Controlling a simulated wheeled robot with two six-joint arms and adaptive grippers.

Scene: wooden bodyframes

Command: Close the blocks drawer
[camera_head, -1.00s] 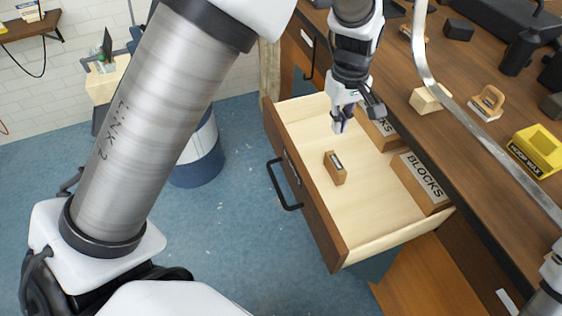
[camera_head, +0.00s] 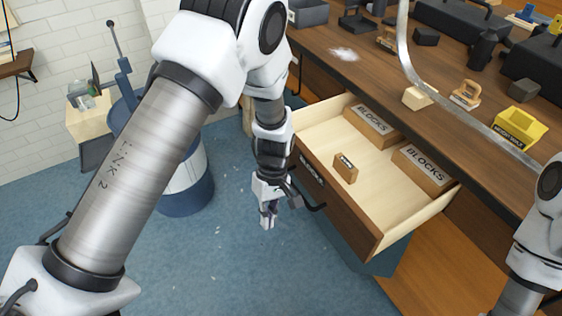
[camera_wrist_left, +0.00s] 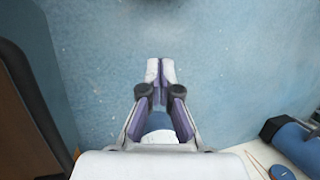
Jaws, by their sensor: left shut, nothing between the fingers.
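The blocks drawer (camera_head: 405,232) stands pulled out from the wooden workbench in the head view. Its light wood inside holds two boxes marked BLOCKS, one at the back (camera_head: 371,126) and one at the right (camera_head: 422,167), and a small wooden block (camera_head: 345,168). Its dark front has a BLOCKS label and a black handle, partly hidden by my left arm. My left gripper (camera_head: 268,222) is shut and empty, pointing down outside the drawer, in front of its front panel. In the left wrist view its fingertips (camera_wrist_left: 160,72) meet over the blue floor. My right gripper is out of view.
The workbench top (camera_head: 365,68) bears a yellow box (camera_head: 521,127), a wooden stamp-like piece (camera_head: 466,95), and several dark tools. The floor before the drawer is clear.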

